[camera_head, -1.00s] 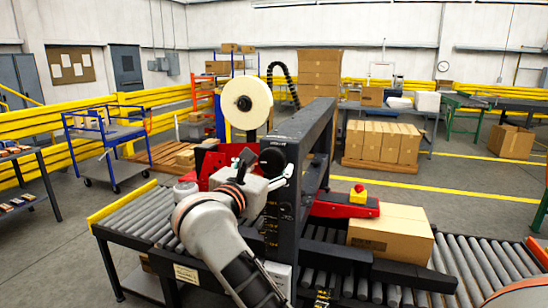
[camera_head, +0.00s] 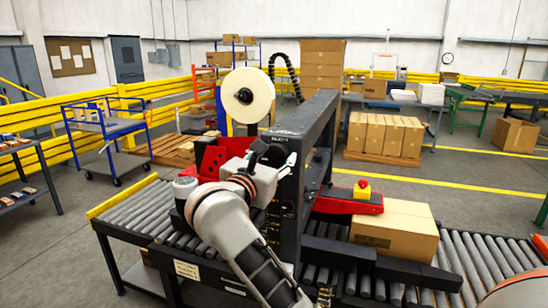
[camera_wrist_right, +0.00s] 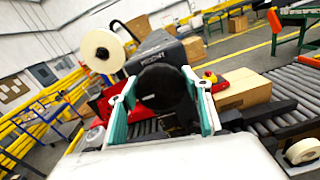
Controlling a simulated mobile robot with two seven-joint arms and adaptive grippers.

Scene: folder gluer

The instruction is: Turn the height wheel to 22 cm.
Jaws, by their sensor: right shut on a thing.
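The height wheel (camera_wrist_right: 160,86) is a dark round knob on the near face of the black machine frame (camera_head: 318,125). In the right wrist view it sits between the two teal-padded fingers of my right gripper (camera_wrist_right: 162,100), which is shut on it. In the head view my right gripper (camera_head: 273,160) covers much of the wheel, leaving a dark part (camera_head: 272,153) in sight. Small markings run down the frame's post (camera_head: 272,225) below it. They are too small to read, so I cannot tell the height. My left gripper is not in view.
A cardboard box (camera_head: 394,230) lies on the roller conveyor (camera_head: 478,255) right of the frame. A red arm with a yellow-and-red button (camera_head: 362,190) reaches over the conveyor. A large tape roll (camera_head: 247,95) stands behind. More rollers (camera_head: 135,215) run left.

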